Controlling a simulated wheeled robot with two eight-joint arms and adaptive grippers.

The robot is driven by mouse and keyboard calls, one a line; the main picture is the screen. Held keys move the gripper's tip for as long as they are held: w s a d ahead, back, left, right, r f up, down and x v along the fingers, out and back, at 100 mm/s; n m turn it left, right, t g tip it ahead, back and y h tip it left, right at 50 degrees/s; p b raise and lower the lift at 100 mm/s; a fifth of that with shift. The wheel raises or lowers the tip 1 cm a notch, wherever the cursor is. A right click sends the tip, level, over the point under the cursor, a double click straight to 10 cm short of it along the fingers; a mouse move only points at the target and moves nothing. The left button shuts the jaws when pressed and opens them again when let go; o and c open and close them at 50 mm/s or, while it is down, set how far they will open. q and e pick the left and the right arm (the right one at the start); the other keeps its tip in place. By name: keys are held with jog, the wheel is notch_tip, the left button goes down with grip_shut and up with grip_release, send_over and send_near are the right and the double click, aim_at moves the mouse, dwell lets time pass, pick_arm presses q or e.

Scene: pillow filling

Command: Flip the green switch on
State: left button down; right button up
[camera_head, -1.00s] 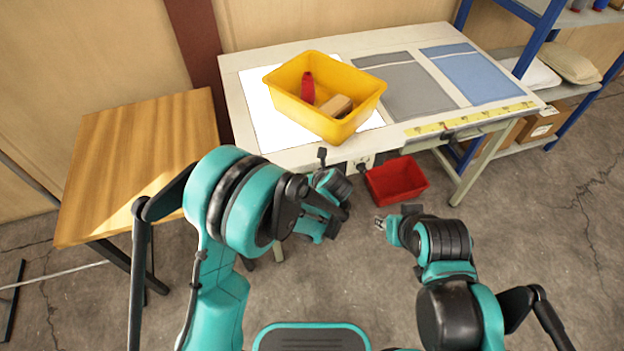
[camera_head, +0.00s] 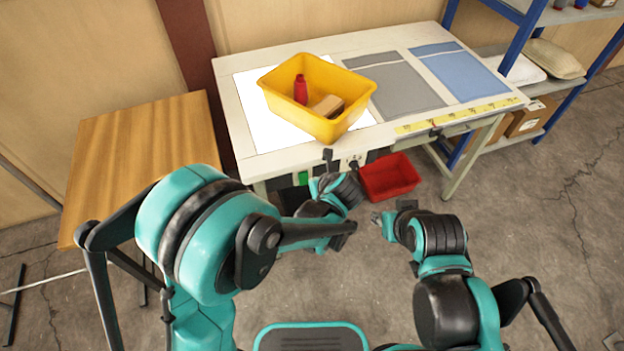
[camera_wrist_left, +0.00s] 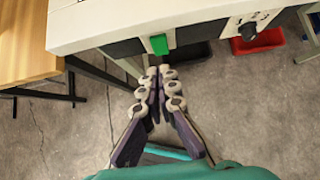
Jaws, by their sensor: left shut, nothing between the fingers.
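The green switch (camera_head: 303,178) is on the front of the white worktable, under the edge of its top. In the left wrist view, the green switch (camera_wrist_left: 159,44) sits on a dark panel straight ahead of my left gripper (camera_wrist_left: 159,70). That gripper is shut and empty, its fingertips just below the switch in the picture; I cannot tell whether they touch it. In the head view my left arm partly hides the area below the switch. My right gripper (camera_head: 377,220) is out over the floor, too small to tell whether open or shut.
A yellow bin (camera_head: 350,84) holding a red item and a tan block stands on the worktable (camera_head: 400,42). A red bin (camera_head: 391,178) is below the front edge. A knob (camera_wrist_left: 248,30) is right of the switch. A wooden table (camera_head: 130,150) stands at the left.

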pick_arm(q)
jog(key=shift+v, duration=1)
jog(key=shift+w+r, duration=0.1)
jog(key=s+a+r+n+g+h, duration=0.1)
jog(key=s+a+r+n, duration=0.3)
jog(key=a+n, duration=0.35)
jog(key=s+a+r+n+h, duration=0.1)
jog(key=s+a+r+n, duration=0.2)
jog(key=a+r+n, duration=0.35)
jog(key=s+a+n, duration=0.6)
jog(key=s+n, duration=0.4)
jog(key=n, duration=0.8)
jog(key=shift+s+a+r+h, duration=0.2)
jog(key=shift+a+r+h, duration=0.1)
jog(key=shift+h, duration=0.1)
